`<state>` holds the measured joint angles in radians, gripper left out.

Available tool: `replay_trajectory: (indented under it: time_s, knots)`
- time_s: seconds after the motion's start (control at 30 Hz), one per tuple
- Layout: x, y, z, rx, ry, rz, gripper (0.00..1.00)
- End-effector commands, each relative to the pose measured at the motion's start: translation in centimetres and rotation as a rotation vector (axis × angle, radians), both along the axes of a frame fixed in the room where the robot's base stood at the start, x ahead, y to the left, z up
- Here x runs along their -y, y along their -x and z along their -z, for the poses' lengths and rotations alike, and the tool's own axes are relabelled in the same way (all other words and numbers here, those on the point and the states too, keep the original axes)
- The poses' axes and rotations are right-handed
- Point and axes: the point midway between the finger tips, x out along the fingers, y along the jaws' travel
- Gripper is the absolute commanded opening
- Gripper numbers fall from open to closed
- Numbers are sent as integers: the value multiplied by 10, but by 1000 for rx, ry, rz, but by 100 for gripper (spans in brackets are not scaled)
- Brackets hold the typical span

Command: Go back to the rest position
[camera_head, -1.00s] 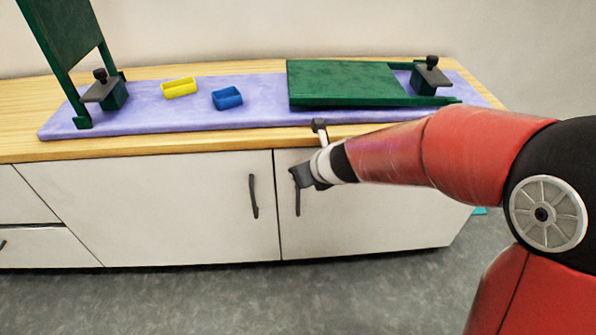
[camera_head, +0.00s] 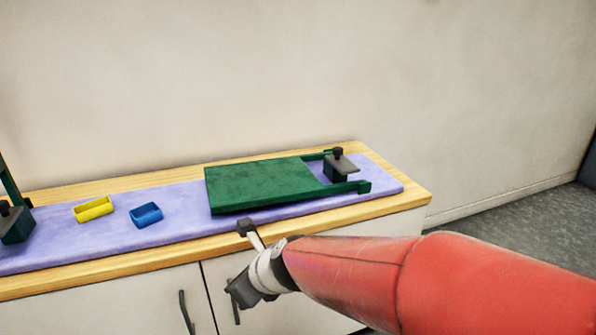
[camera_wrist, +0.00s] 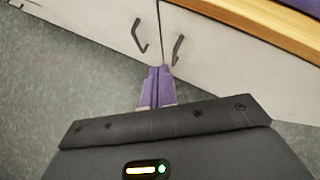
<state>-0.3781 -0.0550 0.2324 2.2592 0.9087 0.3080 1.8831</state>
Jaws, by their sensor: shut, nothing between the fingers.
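My gripper (camera_head: 236,293) is in front of the cabinet doors, below the worktop edge, in the head view. In the wrist view my gripper (camera_wrist: 157,74) has its two purple fingers pressed together with nothing between them. They point toward the gap between the cabinet doors. My red arm reaches in from the lower right of the head view and hides part of the right door.
The wooden worktop (camera_head: 411,193) carries a purple mat (camera_head: 180,203). On it are a yellow box (camera_head: 94,209), a blue box (camera_head: 146,215) and a green panel (camera_head: 262,184) lying flat with a clamp (camera_head: 339,166). Another green frame (camera_head: 14,223) is cut off at left. Floor is open at right.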

Motion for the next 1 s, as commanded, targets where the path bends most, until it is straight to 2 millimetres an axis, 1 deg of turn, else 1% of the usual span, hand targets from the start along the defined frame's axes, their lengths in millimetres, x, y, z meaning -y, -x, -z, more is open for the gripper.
replay_trajectory:
  time_s: [0.03,0.07,0.17,0.2,0.27,0.3,0.37,0.4,0.47,0.5,0.6,0.7,0.8,0.9,1.0]
  knots:
    - [14,0,-8,64,47,-58,0]
    - [24,1,-12,111,89,-110,0]
    - [65,10,-26,288,274,-326,0]
    - [84,15,-30,358,361,-424,0]
    - [112,24,-35,452,493,-570,0]
    - [130,31,-38,506,582,-668,0]
    - [158,42,-41,575,717,-818,0]
    - [177,50,-43,611,806,-919,0]
    - [204,64,-44,650,930,-1072,0]
    - [221,73,-44,666,1007,-1170,0]
    - [257,95,-44,677,1158,-1393,0]
    - [282,113,-42,666,1253,-1563,0]
    - [296,123,-42,652,1301,-1669,0]
    - [301,127,-41,645,1318,-1714,0]
    - [301,128,-41,645,1319,-1721,0]
